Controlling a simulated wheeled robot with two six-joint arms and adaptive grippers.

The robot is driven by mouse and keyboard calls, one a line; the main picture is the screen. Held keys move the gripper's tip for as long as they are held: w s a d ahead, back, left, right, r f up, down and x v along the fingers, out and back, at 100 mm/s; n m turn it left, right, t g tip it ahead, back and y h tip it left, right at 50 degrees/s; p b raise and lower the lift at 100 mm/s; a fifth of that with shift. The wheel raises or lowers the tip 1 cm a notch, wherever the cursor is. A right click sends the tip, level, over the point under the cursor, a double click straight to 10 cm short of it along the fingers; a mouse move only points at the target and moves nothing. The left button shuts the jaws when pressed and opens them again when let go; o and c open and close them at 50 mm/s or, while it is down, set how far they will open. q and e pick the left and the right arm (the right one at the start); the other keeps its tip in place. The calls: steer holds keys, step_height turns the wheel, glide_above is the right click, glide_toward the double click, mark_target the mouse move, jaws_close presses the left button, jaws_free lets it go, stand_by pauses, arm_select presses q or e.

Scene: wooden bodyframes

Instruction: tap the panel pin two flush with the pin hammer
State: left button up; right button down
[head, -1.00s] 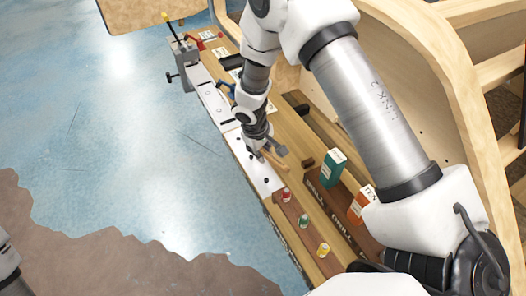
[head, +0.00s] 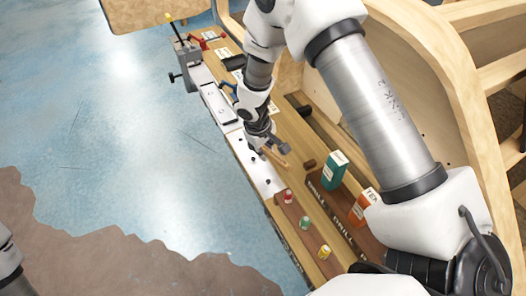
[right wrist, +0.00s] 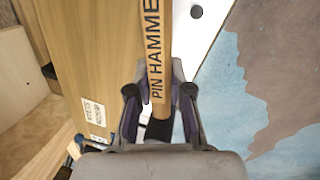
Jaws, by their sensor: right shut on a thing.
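My right gripper (head: 262,146) is shut on the pin hammer, low over the white strip on the bench. In the right wrist view its fingers (right wrist: 158,92) close around the wooden handle of the pin hammer (right wrist: 155,45), which is lettered PIN HAMMER. The handle runs out of the top of that view, so the head is hidden there. The white strip (head: 262,172) has small dark round spots, one (head: 268,182) near its near end; one (right wrist: 196,12) also shows beside the handle in the wrist view. I cannot tell which is panel pin two. My left gripper is out of view.
Several small coloured pots, one yellow (head: 324,252), stand at the near end of the bench. A green box (head: 335,170) and an orange box (head: 362,206) stand right of them. A grey vise (head: 187,55) is at the far end. Open blue floor lies left.

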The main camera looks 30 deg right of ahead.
steer(key=d+n, duration=0.1)
steer(key=n, duration=0.1)
steer(key=w+d+n, duration=0.1)
steer(key=n, duration=0.2)
steer(key=shift+w+d+n+t, duration=0.2)
steer(key=shift+n+t, duration=0.1)
steer(key=shift+t, duration=0.1)
steer(key=shift+r, duration=0.15)
